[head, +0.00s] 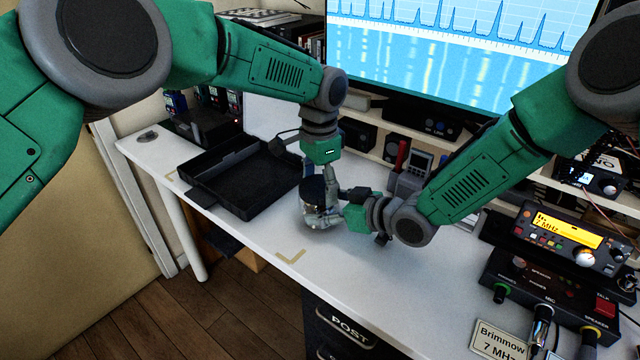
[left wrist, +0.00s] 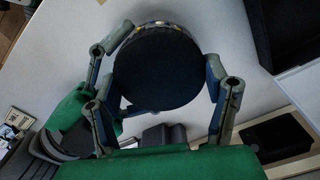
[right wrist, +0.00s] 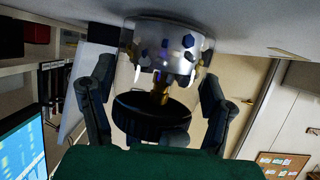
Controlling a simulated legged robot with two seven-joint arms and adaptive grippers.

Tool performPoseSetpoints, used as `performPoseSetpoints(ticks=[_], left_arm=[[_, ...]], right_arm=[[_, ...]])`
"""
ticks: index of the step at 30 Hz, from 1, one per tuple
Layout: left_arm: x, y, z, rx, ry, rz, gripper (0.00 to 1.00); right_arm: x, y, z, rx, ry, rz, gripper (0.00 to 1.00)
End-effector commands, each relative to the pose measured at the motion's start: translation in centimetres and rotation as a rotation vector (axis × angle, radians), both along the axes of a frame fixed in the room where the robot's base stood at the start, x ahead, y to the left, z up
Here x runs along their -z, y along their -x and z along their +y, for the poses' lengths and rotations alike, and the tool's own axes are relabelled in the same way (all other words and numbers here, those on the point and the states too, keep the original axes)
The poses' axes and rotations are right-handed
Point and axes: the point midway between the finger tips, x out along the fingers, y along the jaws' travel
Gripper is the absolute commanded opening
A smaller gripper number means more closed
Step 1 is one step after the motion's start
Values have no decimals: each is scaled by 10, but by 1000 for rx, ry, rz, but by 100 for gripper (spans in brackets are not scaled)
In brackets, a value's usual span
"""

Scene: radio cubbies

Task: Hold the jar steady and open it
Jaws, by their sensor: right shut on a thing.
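A clear glass jar (head: 318,217) with a round black lid (head: 313,188) stands upright on the white table. Dark and light small pieces show inside the jar (right wrist: 170,50) in the right wrist view, where everything appears upside down. My right gripper (head: 334,214) comes from the right and is shut on the jar's glass body, below the lid. My left gripper (head: 318,184) points down from above.
An open black case (head: 243,180) lies left of the jar. Yellow corner marks (head: 291,257) are on the table in front. A radio (head: 560,240) and a control box (head: 550,295) stand at the right. A monitor (head: 460,50) and shelves stand behind. The table's front left is clear.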

Motion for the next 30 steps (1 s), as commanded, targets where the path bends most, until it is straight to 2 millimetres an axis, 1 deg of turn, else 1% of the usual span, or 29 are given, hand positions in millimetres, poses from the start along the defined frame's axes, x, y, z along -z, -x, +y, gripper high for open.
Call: performPoseSetpoints(ticks=[1, 3, 7, 9, 30], left_arm=[[0, 0, 0, -5, 0, 0, 35], [0, 0, 0, -55, -1, 0, 35], [0, 0, 0, -221, -1, -2, 35], [0, 0, -1, -260, 0, 0, 35], [-3, 4, -2, -255, 2, 0, 35]], right_arm=[[8, 4, -2, -2, 11, 14, 0], [8, 4, -2, -2, 11, 14, 0], [8, 4, -2, -2, 11, 14, 0], [8, 4, -2, -2, 11, 14, 0], [7, 3, -2, 1, 12, 13, 0]])
